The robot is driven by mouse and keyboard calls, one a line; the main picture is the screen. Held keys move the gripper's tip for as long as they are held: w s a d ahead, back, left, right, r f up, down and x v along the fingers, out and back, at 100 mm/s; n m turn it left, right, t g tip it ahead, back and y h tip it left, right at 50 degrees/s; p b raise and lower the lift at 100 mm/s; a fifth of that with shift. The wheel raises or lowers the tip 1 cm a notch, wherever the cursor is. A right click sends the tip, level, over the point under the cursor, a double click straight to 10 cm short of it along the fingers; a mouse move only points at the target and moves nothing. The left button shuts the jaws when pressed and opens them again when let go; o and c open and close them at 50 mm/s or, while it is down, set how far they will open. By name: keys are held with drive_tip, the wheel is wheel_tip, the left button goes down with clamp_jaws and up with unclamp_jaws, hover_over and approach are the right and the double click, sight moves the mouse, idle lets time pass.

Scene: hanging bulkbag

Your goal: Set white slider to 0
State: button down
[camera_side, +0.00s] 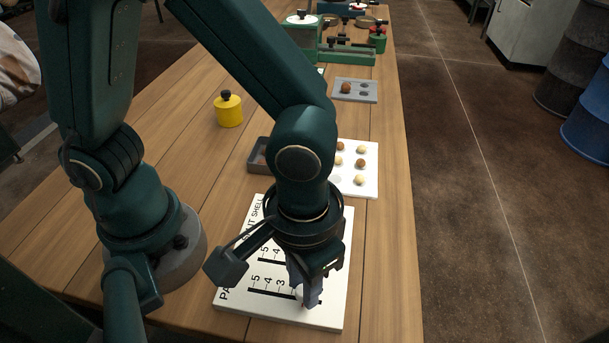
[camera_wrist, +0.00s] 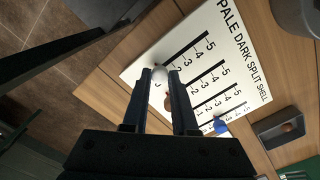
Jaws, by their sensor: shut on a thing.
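The white slider panel (camera_side: 322,318) lies on the wooden table, with lettering and numbered slots. In the wrist view the panel (camera_wrist: 150,55) reads "PALE DARK SPLIT SHELL". The white slider (camera_wrist: 158,76) stands between the fingertips of my gripper (camera_wrist: 161,78), at the low-number end of the PALE slot, below the 2 mark. Its exact reading is hidden by the fingers. In the side view my gripper (camera_side: 306,292) points down at the panel's near edge, shut on the white slider. A brown slider (camera_wrist: 168,101) and a blue slider (camera_wrist: 220,126) show on other slots.
A grey tray (camera_side: 258,146) and a white board with pale and brown balls (camera_side: 369,180) lie beyond the panel. A yellow pot (camera_side: 228,109) stands at left. A grey plate (camera_side: 370,91) and green equipment (camera_side: 345,54) are farther back. The table's right edge is clear.

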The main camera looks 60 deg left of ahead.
sight(321, 302)
drive_tip(key=shift+w+d, duration=0.1)
drive_tip(key=shift+w, duration=0.05)
drive_tip(key=shift+w+d, duration=0.75)
drive_tip(key=c, duration=0.7)
unclamp_jaws()
drive_tip(key=shift+r, duration=0.15)
drive_tip(key=shift+r, duration=2.45)
